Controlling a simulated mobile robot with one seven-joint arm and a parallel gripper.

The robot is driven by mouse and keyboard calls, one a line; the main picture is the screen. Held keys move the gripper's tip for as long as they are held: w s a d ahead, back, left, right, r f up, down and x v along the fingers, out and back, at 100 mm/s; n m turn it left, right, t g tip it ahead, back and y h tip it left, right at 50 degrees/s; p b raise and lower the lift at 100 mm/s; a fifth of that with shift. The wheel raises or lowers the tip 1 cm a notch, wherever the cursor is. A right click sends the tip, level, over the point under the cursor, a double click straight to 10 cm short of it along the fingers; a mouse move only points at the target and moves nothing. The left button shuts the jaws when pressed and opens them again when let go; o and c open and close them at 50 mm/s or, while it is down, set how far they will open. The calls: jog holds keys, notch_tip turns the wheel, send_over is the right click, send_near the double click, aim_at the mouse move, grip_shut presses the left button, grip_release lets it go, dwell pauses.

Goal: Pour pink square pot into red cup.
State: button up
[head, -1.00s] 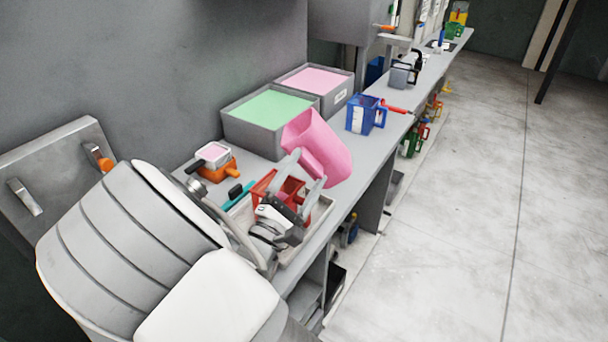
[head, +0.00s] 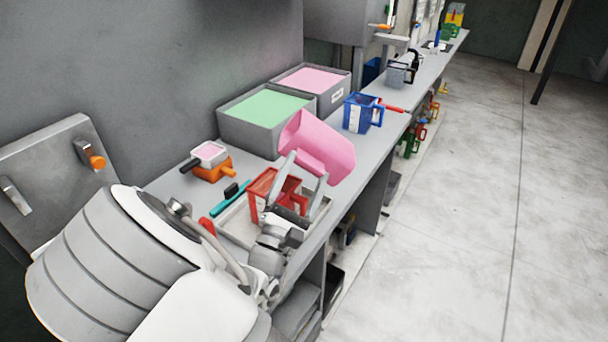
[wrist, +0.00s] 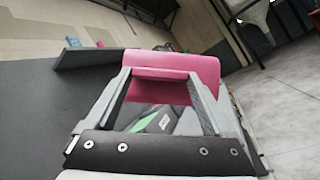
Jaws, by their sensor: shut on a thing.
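The pink square pot (head: 322,147) is in my gripper (head: 306,172), held tilted above the bench's front edge. In the wrist view the pot (wrist: 176,64) spans the space between the fingertips (wrist: 158,75). The fingers are shut on it. Its inside and any contents cannot be made out. The red cup (head: 262,184) stands on a light tray, below and left of the pot in the head view. My gripper partly hides the cup. The pot and cup look apart.
Grey bins with green (head: 266,108) and pink (head: 312,80) tops stand behind the pot. A blue jug (head: 357,114) is farther along the bench. An orange item with a pink-topped square container (head: 209,152) and a teal tool (head: 229,200) lie left of the cup.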

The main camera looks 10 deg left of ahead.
jog(key=shift+d+f+n+t+y+b, duration=0.1)
jog(key=shift+f+n+t+y+b, duration=0.3)
jog(key=shift+n, duration=0.45)
jog(key=shift+f+n+t+y+b, duration=0.25)
jog(key=shift+n+y, duration=0.25)
jog(key=shift+n, duration=0.35)
jog(key=shift+f+n+t+y, duration=0.1)
jog(key=shift+f+n+y, duration=0.25)
jog(key=shift+n+y, duration=0.45)
jog(key=shift+f+n+t+y, duration=0.15)
jog(key=shift+f+n+y, duration=0.15)
jog(key=shift+n+y, duration=0.5)
jog(key=shift+f+n+t+y, duration=0.1)
jog(key=shift+f+n+y, duration=0.35)
jog(key=shift+n, duration=0.65)
jog(key=shift+n+y, duration=0.25)
jog(key=shift+n, duration=0.05)
